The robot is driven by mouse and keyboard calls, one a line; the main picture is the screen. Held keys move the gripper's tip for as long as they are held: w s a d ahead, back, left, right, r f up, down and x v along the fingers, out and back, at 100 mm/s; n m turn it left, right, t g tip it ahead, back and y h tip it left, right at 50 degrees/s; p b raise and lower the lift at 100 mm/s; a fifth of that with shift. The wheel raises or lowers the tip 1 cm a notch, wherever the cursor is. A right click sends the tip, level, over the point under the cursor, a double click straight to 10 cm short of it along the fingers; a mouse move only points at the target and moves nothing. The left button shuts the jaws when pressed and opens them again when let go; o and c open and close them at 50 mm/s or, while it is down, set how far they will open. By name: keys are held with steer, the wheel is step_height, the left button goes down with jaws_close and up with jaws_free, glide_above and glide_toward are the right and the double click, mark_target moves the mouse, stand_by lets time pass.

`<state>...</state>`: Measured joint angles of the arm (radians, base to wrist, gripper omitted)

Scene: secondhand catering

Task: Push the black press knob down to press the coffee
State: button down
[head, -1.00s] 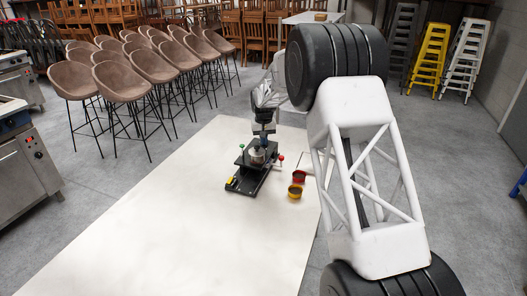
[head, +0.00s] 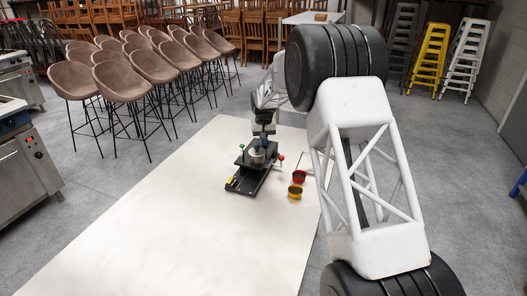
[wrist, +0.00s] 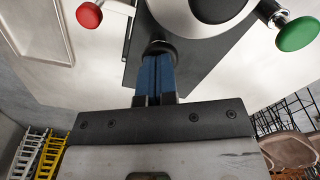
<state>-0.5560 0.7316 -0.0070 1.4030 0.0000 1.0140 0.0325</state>
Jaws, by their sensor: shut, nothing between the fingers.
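The coffee press (head: 247,182) stands on the pale table, with a black base, a silver round vessel (head: 257,157) and coloured side knobs. In the wrist view its silver round part (wrist: 190,12) shows at the top. The black press knob (wrist: 157,46) is straight ahead of my fingertips. My gripper (wrist: 157,62) has blue fingers held together with nothing between them. The fingertips meet the knob in the picture; I cannot tell whether they touch it. In the head view my gripper (head: 263,138) is over the press and the knob is hard to make out.
A green ball knob (wrist: 297,34) and a red ball knob (wrist: 89,15) stick out on either side of the press. A red cup (head: 299,176) and a yellow cup (head: 295,192) stand right of it. The pale table (head: 200,240) is clear at the front left.

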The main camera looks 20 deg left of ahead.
steer(key=shift+r, duration=3.45)
steer(key=shift+s+d+r, duration=0.1)
steer(key=shift+d+r, duration=0.25)
steer(key=shift+d, duration=0.1)
steer(key=s+d+r+m, duration=0.1)
steer(key=s+d+r, duration=0.4)
steer(key=d, duration=0.4)
steer(key=s+d+r, duration=0.2)
steer(key=d+r, duration=0.5)
steer(key=d, duration=0.2)
steer(key=s+d+r+m+t, duration=0.1)
steer(key=s+d+r, duration=0.3)
steer(key=s+d, duration=0.35)
steer(key=s+d+r+m, duration=0.1)
steer(key=s+d+r, duration=0.2)
steer(key=s+d, duration=0.5)
steer(key=s+d+f+m, duration=0.1)
steer(key=s+d+f, duration=0.1)
steer(key=s+d, duration=0.5)
steer(key=s+d+f+m+t, duration=0.1)
steer(key=s+d, duration=0.6)
steer(key=s, duration=1)
steer(key=s+d+f+m, duration=0.1)
steer(key=s+d+f, duration=0.1)
steer(key=s+d, duration=0.5)
steer(key=s, duration=0.5)
steer(key=shift+s+f+t, duration=0.15)
steer(key=shift+f+t, duration=0.15)
steer(key=shift+f, duration=0.05)
